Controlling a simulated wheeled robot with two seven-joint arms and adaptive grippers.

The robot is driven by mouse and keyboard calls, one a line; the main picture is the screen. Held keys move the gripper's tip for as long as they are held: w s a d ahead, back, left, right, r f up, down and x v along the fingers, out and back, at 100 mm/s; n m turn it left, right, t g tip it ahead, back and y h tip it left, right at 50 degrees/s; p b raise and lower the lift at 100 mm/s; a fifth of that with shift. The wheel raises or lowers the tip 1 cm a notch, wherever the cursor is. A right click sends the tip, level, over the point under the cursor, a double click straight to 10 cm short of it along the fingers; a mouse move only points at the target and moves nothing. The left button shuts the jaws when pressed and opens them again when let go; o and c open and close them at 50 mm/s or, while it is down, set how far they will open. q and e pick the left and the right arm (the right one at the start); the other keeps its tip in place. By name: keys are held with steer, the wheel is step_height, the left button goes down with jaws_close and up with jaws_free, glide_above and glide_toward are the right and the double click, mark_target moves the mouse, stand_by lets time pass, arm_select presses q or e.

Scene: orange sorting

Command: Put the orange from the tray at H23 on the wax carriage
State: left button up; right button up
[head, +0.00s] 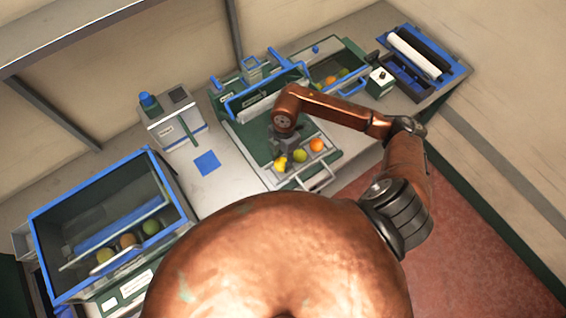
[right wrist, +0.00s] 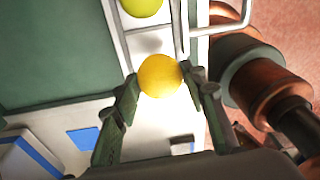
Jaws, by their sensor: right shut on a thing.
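A yellow-orange fruit (head: 281,164) is between the fingers of my right gripper (head: 283,150) at the left end of a grey tray (head: 275,181) in the head view. The right wrist view shows the same fruit (right wrist: 160,75) with both fingers closed on its sides. I cannot tell whether it rests on the tray or hangs just above. A yellow-green fruit (head: 300,156) and an orange fruit (head: 316,145) lie to its right on the tray. No label reading H23 is legible, and I cannot tell which part is the wax carriage. My left gripper is not in view.
A blue-framed clear case (head: 110,215) with several fruits stands at the left. A white device (head: 175,120) and a blue square (head: 207,163) are on the counter. A second blue-edged bin (head: 335,65) with fruits and a white roller unit (head: 414,55) are at the back right.

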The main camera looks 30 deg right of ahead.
mark_target(283, 164)
steer(key=shift+w+d+f, duration=0.2)
steer(key=shift+d+f, duration=0.15)
steer(key=shift+f, duration=0.15)
steer(key=shift+f+p, duration=0.35)
steer(key=shift+f, duration=1.25)
steer(key=shift+f, duration=0.15)
steer(key=o, duration=1.2)
steer(key=shift+c, duration=0.2)
step_height(283, 164, up, 12)
steer(key=w+d+b, duration=0.1)
steer(key=shift+d, duration=0.2)
steer(key=shift+w, duration=0.1)
